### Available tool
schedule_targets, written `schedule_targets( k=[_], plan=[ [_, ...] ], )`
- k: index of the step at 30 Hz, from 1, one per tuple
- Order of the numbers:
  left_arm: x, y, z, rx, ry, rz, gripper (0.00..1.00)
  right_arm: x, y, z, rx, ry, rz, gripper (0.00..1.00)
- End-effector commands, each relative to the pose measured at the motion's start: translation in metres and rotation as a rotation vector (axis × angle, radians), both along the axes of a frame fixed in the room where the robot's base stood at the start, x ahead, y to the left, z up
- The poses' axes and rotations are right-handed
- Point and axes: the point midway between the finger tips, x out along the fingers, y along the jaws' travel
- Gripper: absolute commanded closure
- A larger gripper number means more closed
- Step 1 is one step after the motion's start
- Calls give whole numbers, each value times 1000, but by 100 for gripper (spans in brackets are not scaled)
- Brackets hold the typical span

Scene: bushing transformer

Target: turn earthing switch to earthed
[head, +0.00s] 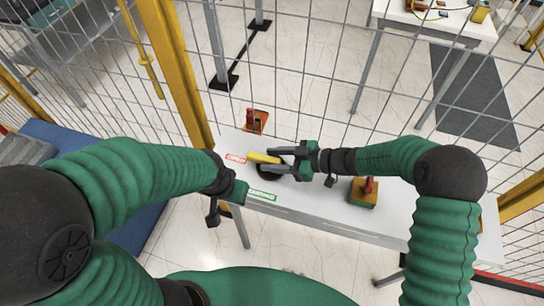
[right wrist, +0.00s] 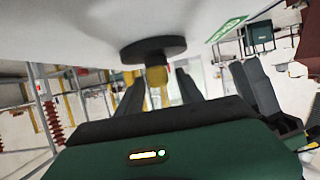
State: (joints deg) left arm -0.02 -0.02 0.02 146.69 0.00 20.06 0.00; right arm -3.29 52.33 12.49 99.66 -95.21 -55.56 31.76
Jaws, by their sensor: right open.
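The earthing switch is a yellow handle (head: 262,157) on a black round disc (head: 268,173) on the white table. The handle's left end points toward a red label (head: 235,157); a green label (head: 262,194) lies below the disc. My right gripper (head: 277,159) is open, with its fingers on either side of the handle's right part. In the right wrist view the yellow handle (right wrist: 157,78) shows end-on between the fingers, below the disc (right wrist: 153,50); contact cannot be told. My left gripper (head: 228,190) is at the table's left edge, its fingers mostly hidden.
The white table (head: 320,209) carries a red part on an orange base (head: 257,122) behind the switch and another red-topped block (head: 364,192) at the right, below my right arm. A wire mesh fence with a yellow post (head: 178,70) stands behind the table.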

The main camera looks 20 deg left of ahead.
Motion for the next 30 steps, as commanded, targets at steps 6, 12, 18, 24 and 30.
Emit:
schedule_targets(
  k=[6, 12, 18, 24, 30],
  plan=[
    [0, 0, 0, 0, 0, 1, 64, 0, 5, -2, 1, -2, -1, 56],
    [0, 0, 0, 0, 0, 1, 64, 0, 3, -2, 2, -1, -2, 71],
    [0, 0, 0, 0, 0, 0, 64, 1, 4, -2, 0, -1, -2, 97],
    [0, 0, 0, 0, 0, 1, 64, 1, 4, -2, -1, -1, -4, 100],
    [0, 0, 0, 0, 0, 1, 64, 1, 5, -3, -1, -1, -3, 100]
  ],
)
